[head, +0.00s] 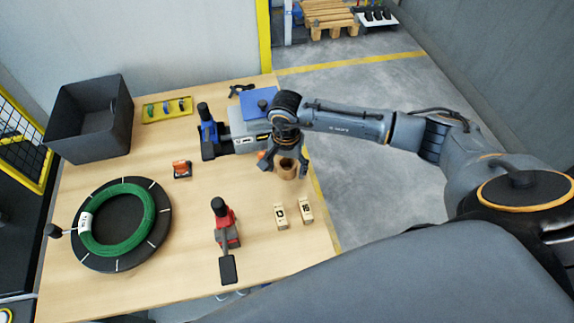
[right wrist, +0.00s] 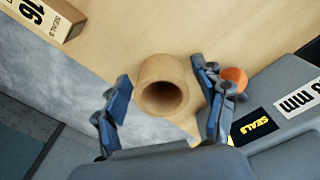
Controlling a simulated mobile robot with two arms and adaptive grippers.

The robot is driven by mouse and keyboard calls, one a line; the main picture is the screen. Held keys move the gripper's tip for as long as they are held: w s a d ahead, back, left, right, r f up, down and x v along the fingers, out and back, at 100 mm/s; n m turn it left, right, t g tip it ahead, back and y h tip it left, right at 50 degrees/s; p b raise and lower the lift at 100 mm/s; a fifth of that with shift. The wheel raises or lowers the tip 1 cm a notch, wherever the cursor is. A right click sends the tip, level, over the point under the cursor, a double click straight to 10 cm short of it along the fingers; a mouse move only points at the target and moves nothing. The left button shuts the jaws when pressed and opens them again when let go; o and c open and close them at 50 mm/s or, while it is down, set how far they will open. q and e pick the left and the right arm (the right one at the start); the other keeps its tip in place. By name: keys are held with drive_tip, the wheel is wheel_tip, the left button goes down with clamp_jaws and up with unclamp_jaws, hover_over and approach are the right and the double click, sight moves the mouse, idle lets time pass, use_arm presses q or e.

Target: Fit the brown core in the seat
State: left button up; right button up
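The brown core (head: 287,169), a short hollow cylinder, stands near the right edge of the table. In the right wrist view the core (right wrist: 162,87) shows its round bore facing the camera. My right gripper (head: 286,166) is above it with its fingers spread. In the right wrist view the gripper (right wrist: 162,72) has one finger on each side of the core. A gap shows at the left finger; the right finger is close, and I cannot tell whether it touches. I cannot make out the seat for certain. My left gripper is not in view.
A grey machine (head: 240,131) with an orange knob (right wrist: 235,78) stands beside the core. Blue (head: 208,133) and red (head: 222,228) tools, seal boxes (head: 280,216), a turntable (head: 76,235) with a green coil (head: 147,212), and a dark bin (head: 88,145) share the table (head: 185,245).

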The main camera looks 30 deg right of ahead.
drive_tip(key=c, duration=1.1)
drive_tip(key=shift+r, duration=0.1)
drive_tip(key=shift+c, duration=0.2)
